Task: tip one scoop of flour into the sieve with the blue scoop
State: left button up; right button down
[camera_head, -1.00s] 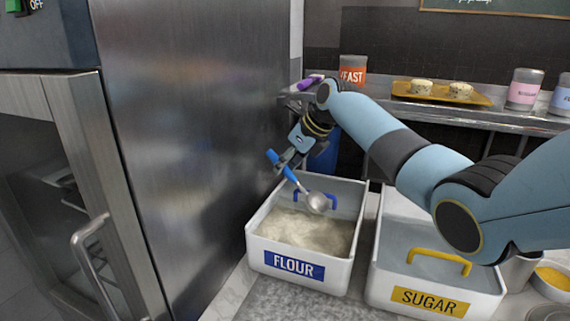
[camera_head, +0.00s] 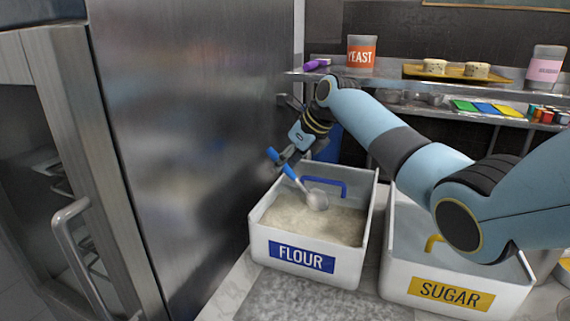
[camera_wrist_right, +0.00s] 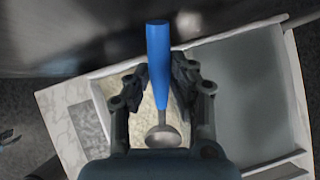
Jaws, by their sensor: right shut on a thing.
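My right gripper (camera_head: 288,156) is shut on the handle of the blue scoop (camera_head: 288,173), above the back left of the flour bin. The scoop's metal bowl (camera_head: 317,200) hangs down at the flour's level in the picture; I cannot tell whether it touches the flour or holds any. The white flour bin (camera_head: 300,262) has a blue FLOUR label and pale flour (camera_head: 300,222) inside. In the right wrist view the blue handle (camera_wrist_right: 158,60) runs between the fingers and the bowl (camera_wrist_right: 163,136) shows below.
A white sugar bin (camera_head: 392,285) with a yellow handle stands right of the flour bin. A tall steel cabinet (camera_head: 190,130) rises close on the left. Behind, a shelf holds a yeast jar (camera_head: 361,54) and a yellow tray (camera_head: 420,72).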

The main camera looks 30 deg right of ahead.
notch_tip(320, 180, down, 2)
jog(key=shift+b, duration=0.9)
jog(key=shift+f, duration=1)
pick_arm(q)
jog(key=f, duration=0.1)
jog(key=s+f, duration=0.1)
jog(key=shift+s+f, duration=0.15)
jog(key=shift+f, duration=0.25)
pick_arm(e)
jog(key=shift+f, duration=0.9)
pick_arm(q)
jog(key=shift+r, duration=0.1)
pick_arm(e)
jog(key=shift+r, duration=0.1)
